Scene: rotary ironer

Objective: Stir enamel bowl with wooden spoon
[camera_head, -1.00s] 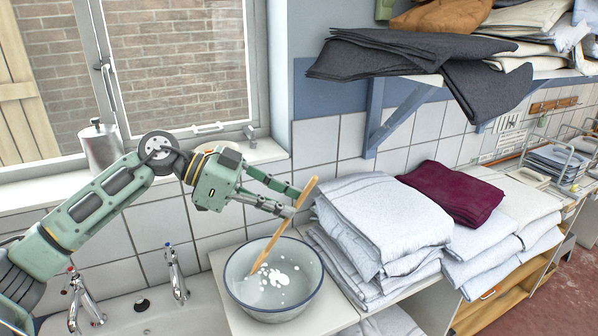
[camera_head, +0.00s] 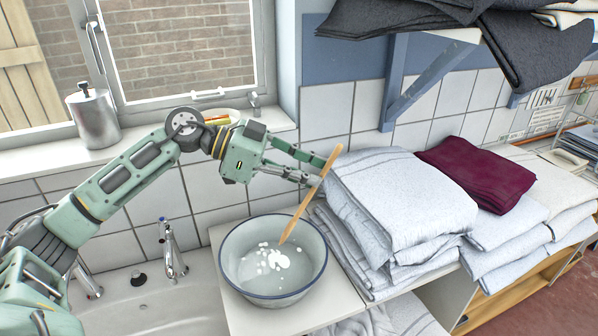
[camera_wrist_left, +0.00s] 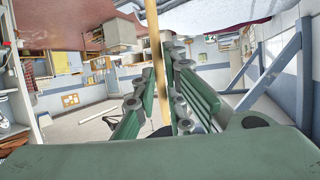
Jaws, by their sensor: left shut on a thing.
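The enamel bowl (camera_head: 232,268) is pale grey-blue inside with a dark rim and stands upright on the white counter. White patches (camera_head: 272,258) lie in its bottom. My left gripper (camera_head: 318,170) is shut on the wooden spoon (camera_head: 304,205) near the upper end of its handle. In the left wrist view the spoon handle (camera_wrist_left: 153,50) runs between the fingers (camera_wrist_left: 160,92). My right gripper is not in view.
Stacks of folded white linen (camera_head: 395,205) stand close right of the bowl, with a maroon cloth (camera_head: 478,172) on top. A sink (camera_head: 150,305) with taps (camera_head: 170,250) lies to the left. A shelf of dark cloths (camera_head: 450,40) overhangs the right.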

